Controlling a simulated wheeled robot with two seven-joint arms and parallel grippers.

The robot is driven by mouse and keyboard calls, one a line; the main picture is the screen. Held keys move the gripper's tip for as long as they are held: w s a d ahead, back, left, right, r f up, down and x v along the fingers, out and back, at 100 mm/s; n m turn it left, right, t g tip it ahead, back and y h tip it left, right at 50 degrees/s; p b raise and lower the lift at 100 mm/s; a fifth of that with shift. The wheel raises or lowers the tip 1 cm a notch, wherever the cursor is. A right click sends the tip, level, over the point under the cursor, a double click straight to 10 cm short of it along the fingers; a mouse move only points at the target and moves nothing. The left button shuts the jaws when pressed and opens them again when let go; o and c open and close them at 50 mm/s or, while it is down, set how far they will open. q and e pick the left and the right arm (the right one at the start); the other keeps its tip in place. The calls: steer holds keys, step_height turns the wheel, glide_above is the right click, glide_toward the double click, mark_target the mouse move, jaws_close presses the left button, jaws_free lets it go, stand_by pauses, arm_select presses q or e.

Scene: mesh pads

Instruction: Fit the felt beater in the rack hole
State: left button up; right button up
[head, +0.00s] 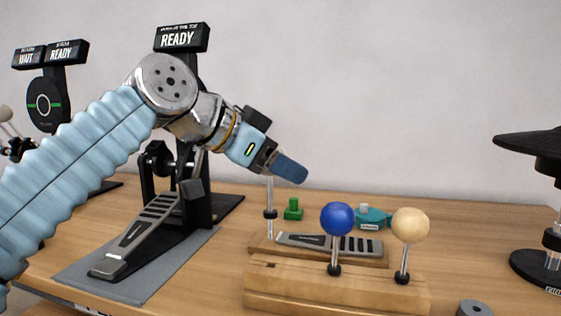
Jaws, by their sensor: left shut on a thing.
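My left gripper (290,170) comes in from the upper left and is shut, high above the wooden rack (340,290). A thin metal rod with a black collar (270,213) hangs down below its fingers. This looks like the held beater, its head hidden behind the gripper. The rod's lower end is above the left part of the rack, apart from the small dark hole (270,265) in its top. A blue-headed beater (337,219) and a cream-headed beater (410,225) stand upright in the rack. My right gripper is not in view.
A drum pedal (140,237) stands on a grey mat (170,268) at left. Behind the rack lie a wooden board with a small pedal plate (305,241), a green block (293,210) and a teal object (372,218). A black stand (545,262) is at right.

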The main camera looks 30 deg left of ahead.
arm_select(q)
steer(key=shift+f+b, duration=3.65)
steer(key=shift+f, duration=0.6)
steer(key=o, duration=1.2)
steer(key=shift+c, duration=0.2)
steer(key=shift+r, duration=0.1)
steer(key=p+v, duration=0.2)
steer(key=v, duration=1.1)
steer(key=shift+s, duration=0.4)
steer(key=shift+a+r, duration=0.1)
